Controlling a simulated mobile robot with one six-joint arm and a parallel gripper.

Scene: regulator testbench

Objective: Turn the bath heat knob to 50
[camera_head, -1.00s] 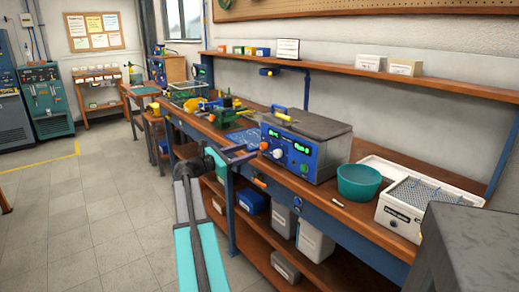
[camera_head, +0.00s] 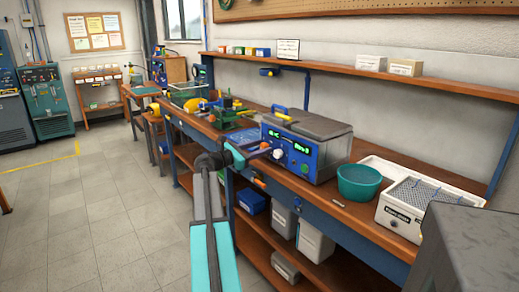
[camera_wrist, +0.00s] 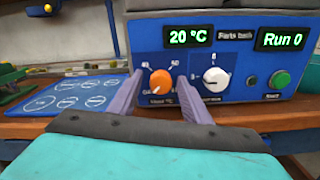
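The parts bath (camera_head: 295,143) is a blue-fronted unit with a grey lid on the bench. In the wrist view its display reads 20 °C (camera_wrist: 188,37). The orange bath heat knob (camera_wrist: 160,82) sits below it, with small marks 40 and 50 above the knob; I cannot tell where its pointer stands. My gripper (camera_wrist: 161,84) is open, one finger on each side of the orange knob with small gaps showing. In the head view my gripper (camera_head: 250,152) is at the left of the bath's front panel.
A white knob (camera_wrist: 216,78) and a green button (camera_wrist: 280,80) are to the right on the panel, with a Run 0 display (camera_wrist: 283,40) above. A blue mat (camera_wrist: 68,97) lies to the left. A teal bowl (camera_head: 359,181) and a white unit (camera_head: 403,217) stand right of the bath.

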